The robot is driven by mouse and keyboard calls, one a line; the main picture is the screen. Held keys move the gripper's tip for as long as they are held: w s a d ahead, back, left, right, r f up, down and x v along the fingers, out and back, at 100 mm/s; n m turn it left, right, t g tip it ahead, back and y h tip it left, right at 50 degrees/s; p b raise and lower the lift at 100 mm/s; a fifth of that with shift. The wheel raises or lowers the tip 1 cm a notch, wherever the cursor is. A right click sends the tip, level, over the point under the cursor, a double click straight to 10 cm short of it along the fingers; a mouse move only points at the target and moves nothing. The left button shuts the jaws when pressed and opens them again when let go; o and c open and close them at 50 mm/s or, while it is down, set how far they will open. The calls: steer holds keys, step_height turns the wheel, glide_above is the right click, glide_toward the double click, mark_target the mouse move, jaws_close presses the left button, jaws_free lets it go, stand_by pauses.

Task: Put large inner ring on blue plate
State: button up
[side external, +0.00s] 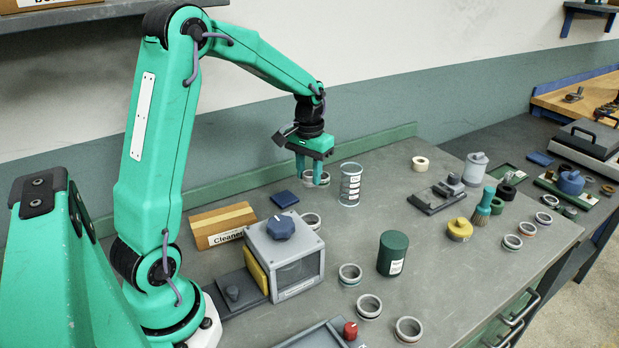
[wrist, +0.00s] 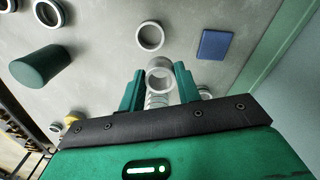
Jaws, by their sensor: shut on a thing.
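My gripper (side external: 312,166) points down over the far part of the bench, and its two green fingers also show in the wrist view (wrist: 159,72). It is shut on a pale metal ring (wrist: 160,83), which sits between the fingertips. In the side view two rings show close together at the fingertips, and I cannot tell which one is held. The small square blue plate (side external: 284,198) lies flat and bare on the bench, left of and nearer than the gripper. It shows in the wrist view (wrist: 215,44), right of the held ring.
A clear cylinder of stacked rings (side external: 350,185) stands close right of the gripper. A loose ring (side external: 312,221) lies near the blue plate. The Cleaner box (side external: 222,225) and grey machine (side external: 284,252) stand nearer. A green cylinder (side external: 392,253) stands further right. Bench between them is bare.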

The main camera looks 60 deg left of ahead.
glide_above(284, 198)
step_height(284, 198, down, 7)
steer(key=shift+r, duration=0.1)
stand_by(0.4)
steer(key=shift+f, duration=2.1)
steer(key=shift+f, duration=0.1)
steer(key=o, duration=1)
step_height(284, 198, up, 12)
steer(key=shift+r, duration=0.15)
